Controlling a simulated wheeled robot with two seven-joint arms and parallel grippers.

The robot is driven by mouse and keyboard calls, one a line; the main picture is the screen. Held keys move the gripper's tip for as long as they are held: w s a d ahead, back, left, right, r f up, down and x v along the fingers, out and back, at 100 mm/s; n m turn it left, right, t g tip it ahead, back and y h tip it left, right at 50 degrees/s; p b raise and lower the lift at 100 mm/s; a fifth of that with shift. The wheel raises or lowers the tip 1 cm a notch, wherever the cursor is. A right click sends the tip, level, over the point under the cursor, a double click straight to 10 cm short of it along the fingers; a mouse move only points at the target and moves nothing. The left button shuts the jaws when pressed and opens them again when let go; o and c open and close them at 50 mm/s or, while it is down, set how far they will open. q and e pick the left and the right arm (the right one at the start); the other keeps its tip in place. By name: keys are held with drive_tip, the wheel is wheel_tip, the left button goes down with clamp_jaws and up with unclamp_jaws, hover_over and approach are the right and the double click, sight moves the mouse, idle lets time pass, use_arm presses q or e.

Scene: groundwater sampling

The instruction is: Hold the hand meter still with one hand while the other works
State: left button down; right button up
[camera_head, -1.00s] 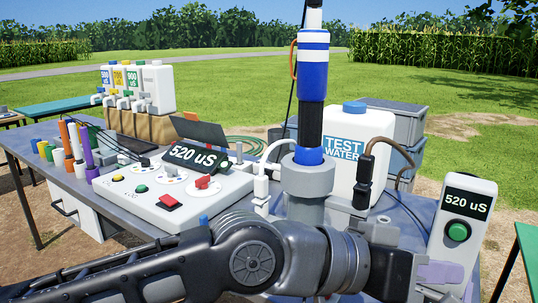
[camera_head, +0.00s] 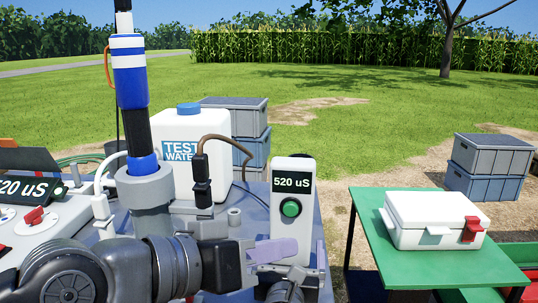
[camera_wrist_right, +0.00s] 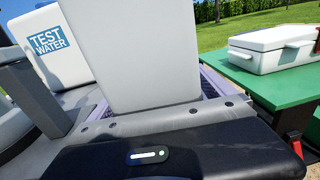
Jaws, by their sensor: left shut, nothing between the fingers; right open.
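The hand meter (camera_head: 305,231) is a light grey upright box with a dark display reading 520 uS and a green button (camera_head: 291,208). In the right wrist view, a plain light grey face, seemingly the meter (camera_wrist_right: 135,50), stands between the fingers of my open right gripper (camera_wrist_right: 155,98). The meter's foot is hidden.
A grey post (camera_head: 150,195) holding a blue and black tube, a TEST WATER container (camera_head: 218,140) and a brown cable probe (camera_head: 201,170) stand left of the meter. A green table (camera_head: 440,262) with a white case (camera_head: 434,220) is at right. A control panel (camera_head: 30,225) is far left.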

drive_tip(key=s, duration=0.8)
drive_tip(key=s+a, duration=0.1)
drive_tip(key=s, duration=0.3)
